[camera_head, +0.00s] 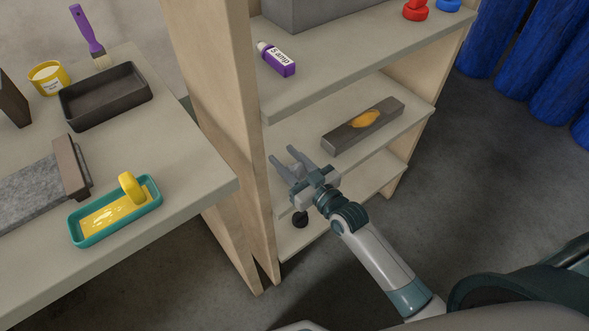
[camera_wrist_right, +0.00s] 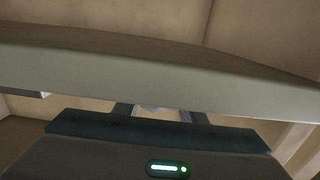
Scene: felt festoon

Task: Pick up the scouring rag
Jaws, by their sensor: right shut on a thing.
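My right gripper (camera_head: 287,160) is in front of the left part of the shelf unit, around the middle shelf's height, with its fingers pointing up and left. In the right wrist view the fingers (camera_wrist_right: 160,112) close on a small pale bluish thing (camera_wrist_right: 153,108), which I take to be the scouring rag. Most of it is hidden behind the shelf board and the gripper's own body. I cannot make it out clearly in the head view. My left gripper is not in view.
A shelf board (camera_wrist_right: 150,78) crosses close in front of the right wrist camera. A grey tray (camera_head: 340,142) with an orange-yellow lump (camera_head: 368,118) stands on the middle shelf. A teal tray (camera_head: 88,238) lies on the left table.

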